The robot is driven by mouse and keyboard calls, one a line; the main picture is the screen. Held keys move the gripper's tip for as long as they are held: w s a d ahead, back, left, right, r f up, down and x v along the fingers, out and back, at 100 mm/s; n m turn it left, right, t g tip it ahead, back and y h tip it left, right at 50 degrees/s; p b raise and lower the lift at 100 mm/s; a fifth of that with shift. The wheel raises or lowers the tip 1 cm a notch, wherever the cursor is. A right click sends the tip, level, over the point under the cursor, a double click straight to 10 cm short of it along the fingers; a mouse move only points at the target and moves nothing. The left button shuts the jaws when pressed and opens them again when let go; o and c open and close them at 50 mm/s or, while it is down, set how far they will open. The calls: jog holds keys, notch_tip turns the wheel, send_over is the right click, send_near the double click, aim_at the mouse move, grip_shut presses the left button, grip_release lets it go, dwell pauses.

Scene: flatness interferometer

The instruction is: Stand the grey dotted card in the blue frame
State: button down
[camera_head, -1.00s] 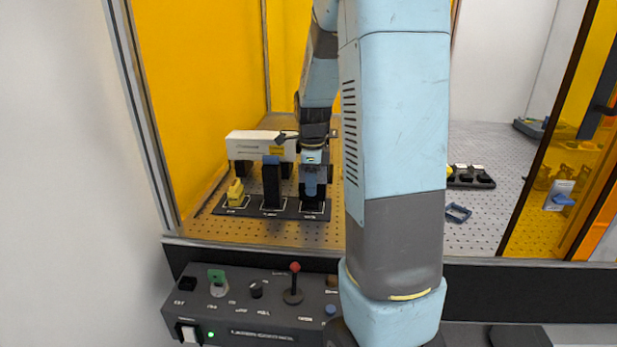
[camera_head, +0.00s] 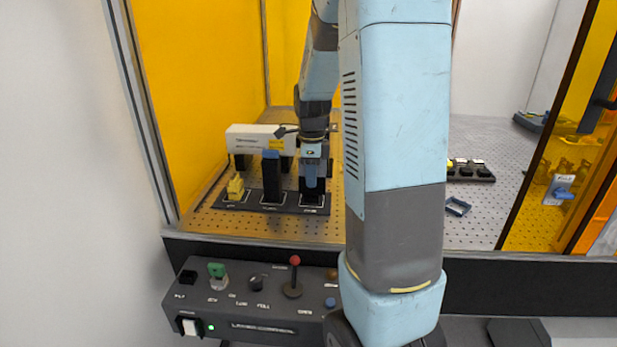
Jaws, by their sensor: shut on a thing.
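My gripper (camera_head: 312,190) points down over the right-hand place of a black three-place base. It is shut on a dark upright part (camera_head: 303,184) there, mostly hidden behind the gripper. I cannot tell whether that part touches the base. I cannot make out a grey dotted card.
A white laser-like box (camera_head: 252,139) stands behind. A dark tray (camera_head: 468,173) lies at right. A control panel (camera_head: 245,305) is in front.

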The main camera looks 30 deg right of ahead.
jog(key=shift+r, duration=3.1)
